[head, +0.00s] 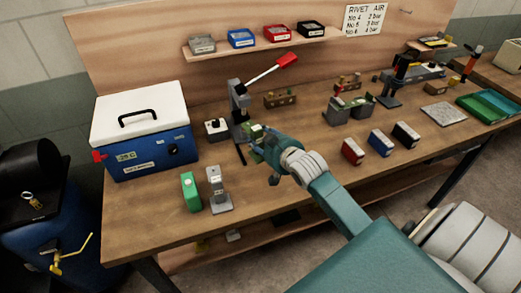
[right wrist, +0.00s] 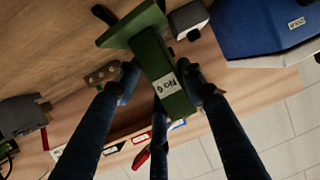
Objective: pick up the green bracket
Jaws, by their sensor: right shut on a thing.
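The green bracket (right wrist: 163,72) shows in the right wrist view as a flat flange with a block carrying a white "No 4" label. My right gripper (right wrist: 165,88) has its fingers closed on both sides of that block. In the head view the right gripper (head: 263,147) is over the workbench (head: 300,186), just right of the lever press (head: 239,108). Only a small part of the bracket (head: 256,130) shows there, at the fingertips. I cannot tell exactly how high it is above the bench. My left gripper is not in view.
A blue cooler (head: 150,150) with a white lid stands at the left. A green block (head: 190,192) and a grey stand (head: 218,190) are near the front edge. Red (head: 352,151), blue and black boxes lie to the right. A shelf (head: 222,55) holds several bins.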

